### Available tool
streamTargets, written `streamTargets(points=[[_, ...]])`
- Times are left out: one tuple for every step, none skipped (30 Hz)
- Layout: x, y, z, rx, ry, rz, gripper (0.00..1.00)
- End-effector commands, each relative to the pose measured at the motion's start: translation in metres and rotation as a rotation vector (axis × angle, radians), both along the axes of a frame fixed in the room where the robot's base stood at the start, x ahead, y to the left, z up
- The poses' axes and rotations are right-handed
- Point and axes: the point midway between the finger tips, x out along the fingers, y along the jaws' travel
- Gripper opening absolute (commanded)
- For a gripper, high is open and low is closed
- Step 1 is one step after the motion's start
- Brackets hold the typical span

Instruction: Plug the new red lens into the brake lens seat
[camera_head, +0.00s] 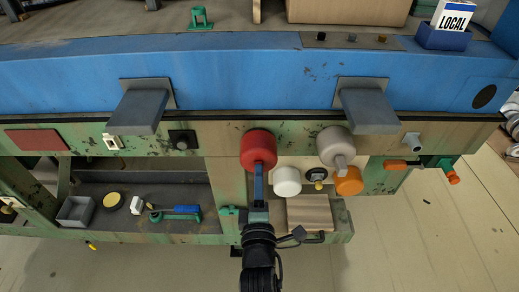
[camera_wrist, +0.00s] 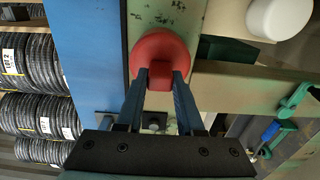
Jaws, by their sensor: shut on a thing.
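The red lens (camera_head: 258,145) is a round dome with a square grip stub, and it shows in the wrist view (camera_wrist: 162,47). My gripper (camera_head: 258,172) is shut on the stub, with a blue finger on each side in the wrist view (camera_wrist: 160,80). The lens is in front of the green panel, right of a black square socket (camera_head: 183,140). That socket also shows between my fingers in the wrist view (camera_wrist: 153,122). I cannot tell whether it is the brake lens seat. The lens hides the panel behind it; contact there cannot be told.
Two grey brackets (camera_head: 136,111) (camera_head: 370,110) jut from the blue beam (camera_head: 240,72) above. A shelf (camera_head: 130,225) holds small parts.

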Motion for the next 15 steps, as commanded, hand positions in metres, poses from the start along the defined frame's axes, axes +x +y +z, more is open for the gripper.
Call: streamTargets(points=[[-0.0026,0.0001,0.0011,0.000,-0.001,0.000,0.00],[-0.0035,0.0001,0.0012,-0.001,-0.001,0.000,0.00],[-0.0043,0.0001,0.0013,-0.001,-0.002,0.000,0.00],[-0.0046,0.0001,0.0013,-0.001,-0.002,0.000,0.00],[-0.0047,0.0001,0.0012,-0.001,-0.002,0.000,0.00],[-0.0047,0.0001,0.0011,-0.001,-0.003,0.000,0.00],[-0.0046,0.0001,0.0011,-0.001,-0.003,0.000,0.00],[-0.0046,0.0001,0.0010,-0.001,-0.003,0.000,0.00],[-0.0046,0.0001,0.0010,-0.001,-0.002,0.000,0.00],[-0.0046,0.0001,0.0010,-0.001,-0.002,0.000,0.00],[-0.0047,0.0001,0.0009,-0.001,-0.002,0.000,0.00],[-0.0055,0.0001,0.0009,-0.001,-0.002,0.000,0.00],[-0.0066,0.0001,0.0010,-0.001,-0.002,0.000,0.00],[-0.0085,0.0001,0.0010,-0.001,-0.001,0.000,0.00],[-0.0119,0.0001,0.0008,-0.002,0.000,0.000,0.00]])
